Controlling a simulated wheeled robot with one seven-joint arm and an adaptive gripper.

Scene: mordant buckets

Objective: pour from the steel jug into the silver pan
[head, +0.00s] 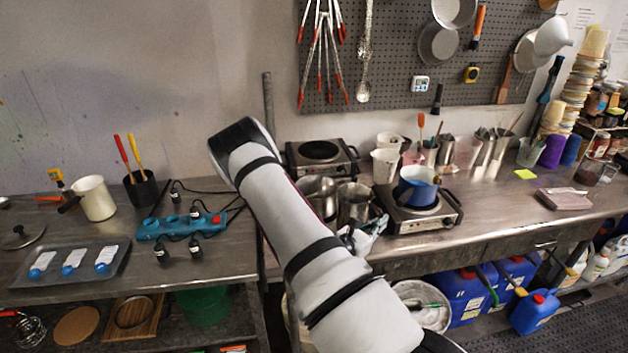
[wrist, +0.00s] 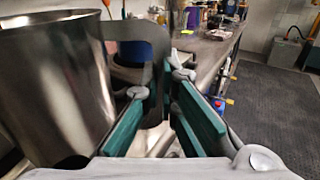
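The steel jug (head: 356,201) stands upright on the bench edge, left of the front hot plate. It fills the left of the wrist view (wrist: 55,85), with its grey handle (wrist: 160,60) toward my gripper. My gripper (head: 366,236) is low at the jug's near right side. In the wrist view its green-padded fingers (wrist: 162,88) are apart, with the handle between or just beyond their tips; contact cannot be told. A silver vessel, apparently the silver pan (head: 317,188), is left of the jug, partly hidden by my arm. The jug's contents are not visible.
A blue pot (head: 417,188) sits on the front hot plate (head: 436,217), close right of the jug. Another hot plate (head: 320,154) is behind. A pale jug (head: 384,166) and utensil pots stand at the back. The right benchtop has free room.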

